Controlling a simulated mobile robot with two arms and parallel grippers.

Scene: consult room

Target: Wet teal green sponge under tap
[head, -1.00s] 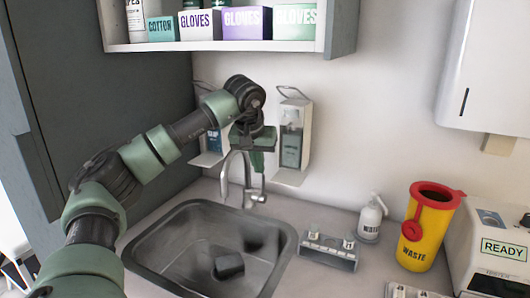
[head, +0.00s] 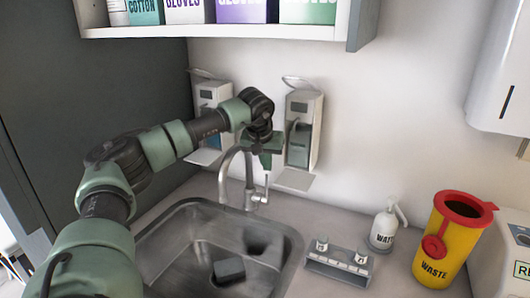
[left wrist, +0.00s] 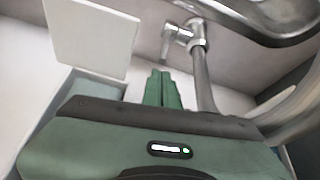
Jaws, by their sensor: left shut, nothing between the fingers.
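My left gripper (head: 266,160) points down just behind and above the tap (head: 224,182), close to its lever (head: 264,192). Its green fingers are shut together and empty. In the left wrist view the closed fingers (left wrist: 162,88) sit beside the tap (left wrist: 202,75), below its lever (left wrist: 168,42) in the picture, with no clear contact. A dark grey block (head: 229,269) lies on the floor of the steel sink (head: 178,250); it may be the sponge, but no teal green shows on it. No water is visible from the tap. My right gripper is out of view.
Wall dispensers (head: 303,128) hang behind the gripper. A shelf (head: 190,32) with glove boxes is above. A small rack (head: 338,266), a white pump bottle (head: 386,226) and a yellow waste bin (head: 447,245) stand right of the sink.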

